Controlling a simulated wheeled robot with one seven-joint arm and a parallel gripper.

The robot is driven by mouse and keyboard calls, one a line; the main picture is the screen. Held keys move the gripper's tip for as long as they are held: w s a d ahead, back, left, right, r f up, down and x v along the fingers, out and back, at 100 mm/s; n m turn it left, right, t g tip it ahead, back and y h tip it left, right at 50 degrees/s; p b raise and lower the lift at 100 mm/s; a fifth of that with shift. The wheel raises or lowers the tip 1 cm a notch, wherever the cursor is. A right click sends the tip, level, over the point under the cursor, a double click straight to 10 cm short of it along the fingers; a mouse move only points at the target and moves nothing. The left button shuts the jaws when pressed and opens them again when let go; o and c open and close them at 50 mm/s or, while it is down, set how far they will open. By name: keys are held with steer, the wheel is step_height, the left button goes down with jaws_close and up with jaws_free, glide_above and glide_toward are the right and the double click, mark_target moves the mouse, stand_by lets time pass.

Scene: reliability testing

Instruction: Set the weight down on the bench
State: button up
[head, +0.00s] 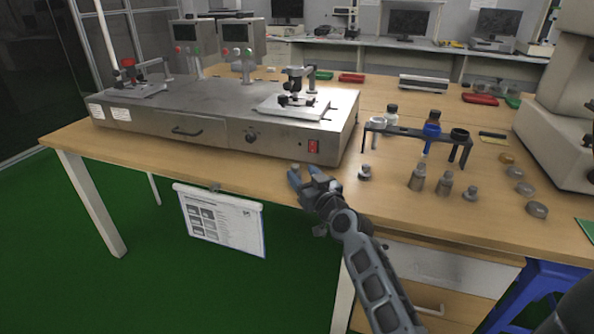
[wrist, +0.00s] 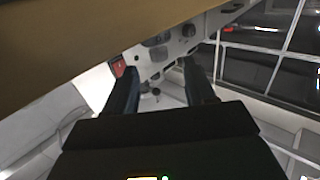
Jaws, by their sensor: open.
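Several grey metal weights stand on the bench (head: 400,205) in the head view. One small knobbed weight (head: 365,173) is right of my gripper, and two taller ones (head: 417,179) (head: 444,184) stand below a black rack. A short one (head: 470,194) is further right, near low round discs (head: 537,209). My gripper (head: 297,176) is open at the bench's front edge, just in front of the grey machine. In the wrist view its two dark fingers (wrist: 159,72) are apart. No weight is clearly seen between them; a small dark shape (wrist: 155,92) there is too unclear to name.
The grey machine (head: 220,115) with a red switch (head: 313,146) fills the left of the bench. The black rack (head: 415,133) with bottles and a white instrument (head: 562,125) stand to the right. A clipboard (head: 222,222) hangs from the front edge. Bare wood lies right of my gripper.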

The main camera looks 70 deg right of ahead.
steer(key=s+a+f+n+y, duration=0.2)
steer(key=s+a, duration=0.3)
steer(key=a, duration=0.7)
steer(key=s+a+f+n+y, duration=0.1)
steer(key=s+a+f+y, duration=0.15)
steer(key=s+a, duration=0.65)
steer(key=s+a+r+n+y, duration=0.2)
steer(key=s+a, duration=0.3)
steer(key=a, duration=0.4)
steer(key=s+a+r+n+t+y, duration=0.1)
steer(key=s+a+r+n+y, duration=0.2)
steer(key=a, duration=0.7)
steer(key=shift+s+r+y+b, duration=0.45)
steer(key=shift+s+r+y, duration=0.3)
steer(key=shift+s+y, duration=0.4)
steer(key=shift+d, duration=0.15)
